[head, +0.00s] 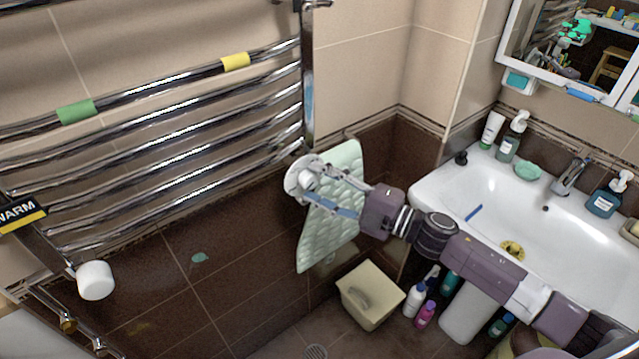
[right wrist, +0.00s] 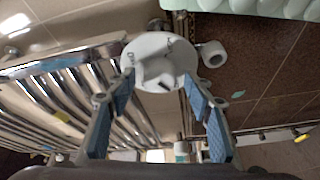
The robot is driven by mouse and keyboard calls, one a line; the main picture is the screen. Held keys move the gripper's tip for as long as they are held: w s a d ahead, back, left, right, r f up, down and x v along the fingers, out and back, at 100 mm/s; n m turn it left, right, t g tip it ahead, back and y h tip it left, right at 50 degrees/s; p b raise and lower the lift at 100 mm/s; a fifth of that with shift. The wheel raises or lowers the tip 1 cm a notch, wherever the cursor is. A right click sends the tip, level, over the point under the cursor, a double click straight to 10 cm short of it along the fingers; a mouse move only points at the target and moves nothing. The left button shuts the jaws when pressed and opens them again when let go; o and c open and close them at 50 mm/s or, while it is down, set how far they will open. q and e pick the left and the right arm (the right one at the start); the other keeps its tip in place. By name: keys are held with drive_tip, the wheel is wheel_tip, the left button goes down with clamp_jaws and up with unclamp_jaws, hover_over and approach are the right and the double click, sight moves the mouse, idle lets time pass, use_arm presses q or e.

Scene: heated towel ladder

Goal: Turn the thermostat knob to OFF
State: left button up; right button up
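The white round thermostat knob (head: 298,178) is at the lower right corner of the chrome towel ladder (head: 200,122). The right wrist view shows its face, a white disc (right wrist: 178,48) with a raised grip (right wrist: 155,72) and small dark lettering at the left edge that I cannot read for sure. My right gripper (head: 314,186) is right at the knob. In the right wrist view my right gripper (right wrist: 160,84) has its two blue-padded fingers apart, one on each side of the knob's lower part. I cannot tell whether the fingers touch it. My left gripper is not in view.
A pale green quilted mat (head: 338,225) hangs just behind my right gripper. A white sink (head: 520,215) stands at right under my right arm. A cream bin (head: 370,294) and several bottles are on the floor.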

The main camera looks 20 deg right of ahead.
drive_tip(key=shift+s+d+f, duration=0.1)
drive_tip(key=shift+s+d, duration=0.3)
drive_tip(key=v, duration=1)
drive_tip(key=shift+s+d, duration=0.25)
drive_tip(key=shift+s, duration=0.1)
